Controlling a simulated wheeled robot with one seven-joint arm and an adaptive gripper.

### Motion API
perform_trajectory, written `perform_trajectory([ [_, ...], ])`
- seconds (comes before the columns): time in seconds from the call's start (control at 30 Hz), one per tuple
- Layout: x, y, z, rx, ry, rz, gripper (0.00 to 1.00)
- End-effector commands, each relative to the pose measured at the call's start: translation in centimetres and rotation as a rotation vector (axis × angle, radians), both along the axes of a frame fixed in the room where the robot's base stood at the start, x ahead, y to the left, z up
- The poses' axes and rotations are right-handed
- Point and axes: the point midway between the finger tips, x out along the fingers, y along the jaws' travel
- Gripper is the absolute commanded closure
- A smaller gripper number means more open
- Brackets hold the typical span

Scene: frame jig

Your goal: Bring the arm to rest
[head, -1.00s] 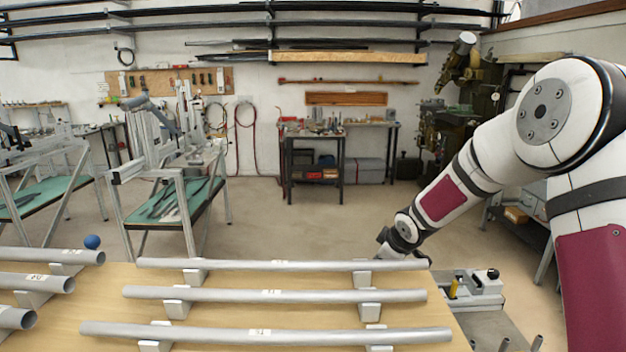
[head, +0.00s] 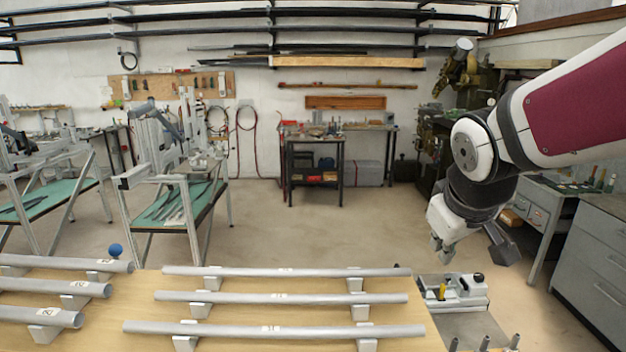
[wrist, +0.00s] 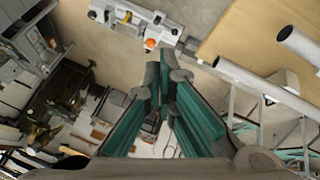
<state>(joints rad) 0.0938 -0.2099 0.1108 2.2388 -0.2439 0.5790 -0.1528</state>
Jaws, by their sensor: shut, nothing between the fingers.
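My gripper (wrist: 162,72) is shut and empty in the wrist view, its two fingers close together at the tips. In the head view the arm comes in from the upper right. Its elbow is bent, and the wrist hangs down at the right, above and behind the clamp fixture (head: 465,294). The wrist end is clear of the wooden table (head: 140,300) and apart from the tubes. Fine detail of the fingers is hard to make out in the head view.
Three grey tubes (head: 290,298) lie on white supports at mid-table, with more tubes (head: 50,287) at the left. A blue ball (head: 116,250) shows behind them. Grey drawers (head: 598,255) stand at the right. Open floor (head: 320,235) lies beyond the table.

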Motion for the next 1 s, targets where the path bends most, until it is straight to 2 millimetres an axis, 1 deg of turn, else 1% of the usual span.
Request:
perform_trajectory([
  [0.03, -3.0, 0.1, 1.5, 0.024, -0.007, -0.033, 1.00],
  [0.07, -4.4, 0.2, 2.1, 0.040, -0.006, -0.051, 1.00],
  [0.1, -6.4, 0.3, 2.7, 0.062, -0.005, -0.078, 1.00],
  [0.17, -9.4, 0.5, 3.4, 0.099, -0.003, -0.115, 1.00],
  [0.2, -11.3, 0.7, 3.8, 0.126, -0.001, -0.139, 1.00],
  [0.3, -15.8, 1.1, 4.5, 0.189, 0.005, -0.188, 1.00],
  [0.4, -19.3, 1.7, 4.7, 0.245, 0.015, -0.224, 1.00],
  [0.43, -20.1, 1.8, 4.7, 0.259, 0.016, -0.231, 1.00],
  [0.5, -21.6, 2.0, 4.7, 0.286, 0.022, -0.246, 1.00],
  [0.63, -23.0, 2.3, 4.6, 0.312, 0.029, -0.260, 1.00],
  [1.0, -23.0, 2.4, 4.5, 0.315, 0.030, -0.262, 1.00],
])
